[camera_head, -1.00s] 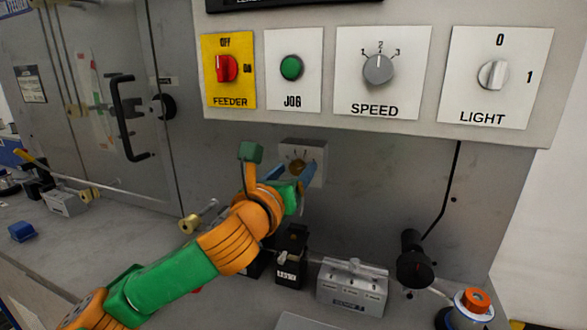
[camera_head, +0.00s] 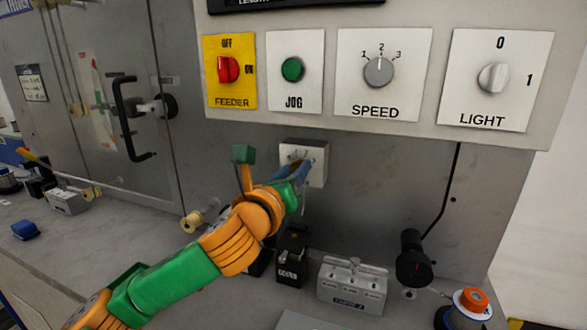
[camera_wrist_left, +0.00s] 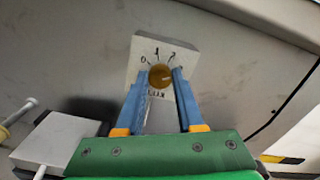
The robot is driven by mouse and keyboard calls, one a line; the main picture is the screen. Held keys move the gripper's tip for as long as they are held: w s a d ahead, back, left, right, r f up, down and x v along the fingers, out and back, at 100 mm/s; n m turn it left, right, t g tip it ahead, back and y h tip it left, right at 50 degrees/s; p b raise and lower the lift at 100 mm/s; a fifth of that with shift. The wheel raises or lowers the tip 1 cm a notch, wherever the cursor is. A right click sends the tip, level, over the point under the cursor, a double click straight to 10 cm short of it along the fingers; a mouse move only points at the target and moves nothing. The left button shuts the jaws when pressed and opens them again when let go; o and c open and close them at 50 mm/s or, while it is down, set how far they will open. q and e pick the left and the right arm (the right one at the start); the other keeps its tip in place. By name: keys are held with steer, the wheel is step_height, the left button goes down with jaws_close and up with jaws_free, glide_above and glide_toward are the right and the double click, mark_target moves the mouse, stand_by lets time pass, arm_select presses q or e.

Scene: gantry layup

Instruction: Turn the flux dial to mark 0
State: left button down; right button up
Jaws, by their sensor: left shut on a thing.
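The flux dial is a small brass knob (camera_wrist_left: 160,77) on a pale plate (camera_wrist_left: 139,61) fixed to the grey machine wall. The marks 0, 1 and 2 show around the knob in the left wrist view. My left gripper (camera_wrist_left: 163,80) is shut on the knob, one blue finger on each side. In the head view the plate (camera_head: 317,165) shows below the control panel, and my left gripper (camera_head: 305,172) hides the knob there. Which mark the knob points at cannot be told. My right gripper is in neither view.
Above the dial hangs a panel (camera_head: 300,121) with FEEDER, JOG, SPEED and LIGHT controls. A grey switch box (camera_head: 352,284), a black box (camera_head: 290,262) and an orange-and-white spool (camera_head: 468,305) stand on the bench below. A door with a black handle (camera_head: 127,118) is at left.

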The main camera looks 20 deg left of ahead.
arm_select(q)
steer(key=n+p, duration=0.2)
steer(key=n, duration=0.4)
steer(key=shift+r, duration=0.1)
steer(key=n+p, duration=0.2)
steer(key=n, duration=0.4)
steer(key=shift+n, duration=0.3)
steer(key=n+p, duration=0.2)
steer(key=n, duration=0.4)
steer(key=shift+a+n+p, duration=0.1)
steer(key=shift+n+p, duration=0.2)
steer(key=shift+p, duration=0.1)
steer(key=n+p, duration=0.2)
steer(key=n, duration=0.3)
steer(key=shift+n, duration=0.4)
steer(key=c, duration=0.5)
jaws_free()
steer(key=shift+f, duration=0.2)
steer(key=shift+w, duration=0.1)
